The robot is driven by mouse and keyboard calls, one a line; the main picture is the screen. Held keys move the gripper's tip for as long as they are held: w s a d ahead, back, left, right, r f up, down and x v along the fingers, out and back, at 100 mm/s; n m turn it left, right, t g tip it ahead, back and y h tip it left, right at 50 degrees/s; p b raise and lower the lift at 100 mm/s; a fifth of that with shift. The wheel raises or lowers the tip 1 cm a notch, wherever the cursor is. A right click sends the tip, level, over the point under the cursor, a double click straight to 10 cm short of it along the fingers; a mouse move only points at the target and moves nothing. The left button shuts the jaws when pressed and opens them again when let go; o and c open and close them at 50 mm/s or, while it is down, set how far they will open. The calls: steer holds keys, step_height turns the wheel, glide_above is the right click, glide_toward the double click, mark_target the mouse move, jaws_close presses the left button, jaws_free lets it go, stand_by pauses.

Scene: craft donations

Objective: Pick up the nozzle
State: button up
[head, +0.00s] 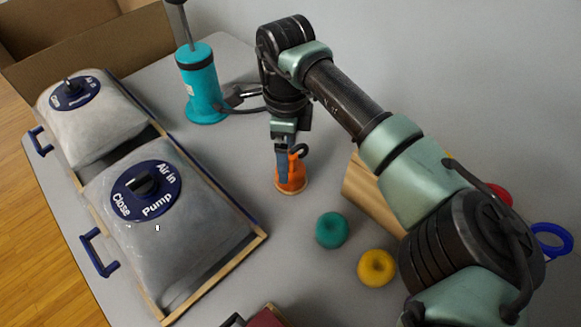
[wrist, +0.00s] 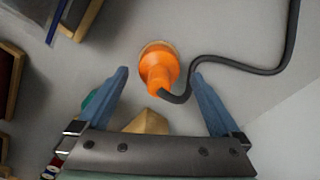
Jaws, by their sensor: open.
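The nozzle (head: 295,177) is orange and stands on the grey table, near the middle of the head view. In the wrist view the nozzle (wrist: 157,68) sits between the two blue fingers, with a gap on each side. A dark hose (wrist: 245,68) joins it and curves away to the upper right. My gripper (wrist: 159,74) is open and points down at the nozzle, with nothing held. In the head view my gripper (head: 284,178) partly hides the nozzle's left side.
A teal pump (head: 200,85) stands behind left. Two bulging clear bags (head: 175,215) with blue valves lie in wooden frames at left. A wooden block (head: 370,190) stands right of the nozzle.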

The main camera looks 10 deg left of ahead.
step_height(320, 180, down, 3)
steer(key=shift+s+d+f, duration=0.1)
steer(key=shift+d+f, duration=0.05)
steer(key=shift+f, duration=0.05)
steer(key=shift+c, duration=0.3)
steer(key=c, duration=1.2)
